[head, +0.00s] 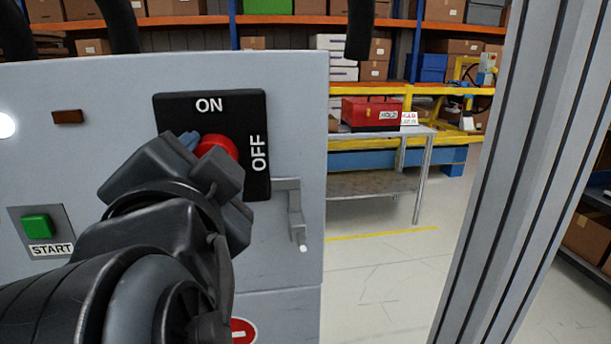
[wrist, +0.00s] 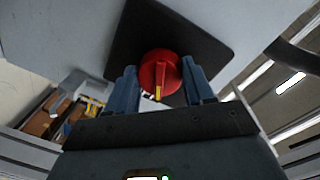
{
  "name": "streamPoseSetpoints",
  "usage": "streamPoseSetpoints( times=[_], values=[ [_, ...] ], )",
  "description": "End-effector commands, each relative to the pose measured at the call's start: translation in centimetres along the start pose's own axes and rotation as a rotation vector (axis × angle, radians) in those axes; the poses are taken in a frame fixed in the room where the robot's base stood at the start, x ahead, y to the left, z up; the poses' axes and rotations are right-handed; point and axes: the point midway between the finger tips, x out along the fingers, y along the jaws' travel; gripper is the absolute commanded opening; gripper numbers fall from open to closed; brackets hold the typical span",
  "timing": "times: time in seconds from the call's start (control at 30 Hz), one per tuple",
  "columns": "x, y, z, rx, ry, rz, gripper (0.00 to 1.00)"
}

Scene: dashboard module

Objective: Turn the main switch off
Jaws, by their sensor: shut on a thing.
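The main switch is a round red knob (head: 219,146) on a black square plate (head: 205,104) marked ON at the top and OFF down the right side. In the wrist view the red knob (wrist: 157,68) shows a raised ridge with a yellow mark toward the bottom of the picture. My gripper (head: 206,154) reaches the knob from the lower left and hides much of it in the head view. In the wrist view its two blue fingers (wrist: 161,84) stand one on each side of the knob, shut on it. The plate's labels do not show there.
The grey cabinet front (head: 290,90) carries a green START button (head: 38,226), a small brown-red indicator (head: 68,117) and a metal door handle (head: 294,212) right of the gripper. A grey post (head: 515,170) stands at right. A red toolbox (head: 371,114) sits on a bench behind.

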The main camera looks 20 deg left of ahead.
Motion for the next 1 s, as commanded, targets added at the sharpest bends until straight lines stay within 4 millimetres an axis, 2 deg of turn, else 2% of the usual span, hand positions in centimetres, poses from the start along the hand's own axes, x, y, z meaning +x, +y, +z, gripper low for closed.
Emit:
streamPoseSetpoints(
  times=[0.2, 0.5, 1.0],
  values=[
    [0.02, 0.11, 0.05, 0.183, -0.011, -0.003, 0.22],
    [0.0, 0.01, -0.03, 0.356, -0.024, -0.005, 0.22],
    [0.03, -0.01, -0.18, 0.432, -0.027, -0.004, 0.22]
  ],
)
